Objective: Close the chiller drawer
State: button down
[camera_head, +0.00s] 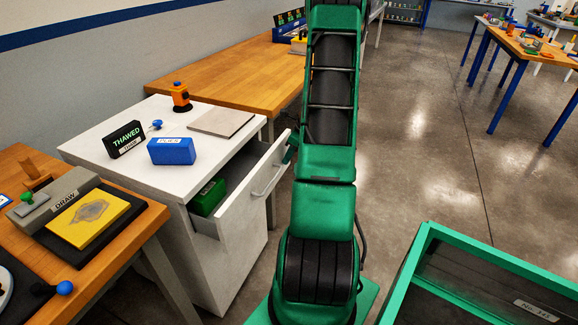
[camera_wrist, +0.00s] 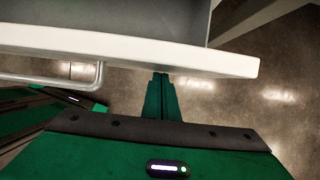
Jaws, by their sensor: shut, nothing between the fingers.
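The chiller drawer (camera_head: 262,182) is pulled open from the white cabinet (camera_head: 236,262) in the head view. A green box (camera_head: 207,197) lies inside it. The drawer front has a bar handle (camera_head: 270,180). In the wrist view the drawer front (camera_wrist: 130,50) spans the top, with part of the handle (camera_wrist: 50,78) at left. My gripper (camera_wrist: 161,78) is shut and empty, its tips close to the drawer front's edge, right of the handle. Whether they touch it I cannot tell. In the head view my arm hides most of the gripper.
On the cabinet top stand a black THAWED sign (camera_head: 126,140), a blue block (camera_head: 172,151), an orange device (camera_head: 181,97) and a grey plate (camera_head: 222,122). Wooden tables (camera_head: 235,75) flank the cabinet. A green-framed bin (camera_head: 480,258) stands at lower right. Floor beyond my arm is clear.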

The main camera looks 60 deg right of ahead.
jog(key=w+a, duration=0.1)
jog(key=w, duration=0.6)
jog(key=w+a, duration=0.1)
jog(key=w, duration=0.3)
jog(key=shift+w+a, duration=0.1)
jog(key=shift+a, duration=0.25)
jog(key=shift+w+a+r, duration=0.1)
jog(key=shift+w+a, duration=0.05)
jog(key=shift+w, duration=0.4)
jog(key=shift+w+a, duration=0.1)
jog(key=shift+w, duration=0.05)
jog(key=s, duration=0.1)
jog(key=s+d, duration=0.1)
jog(key=s, duration=0.3)
jog(key=shift+d, duration=0.3)
jog(key=v, duration=0.9)
jog(key=shift+s+r, duration=0.25)
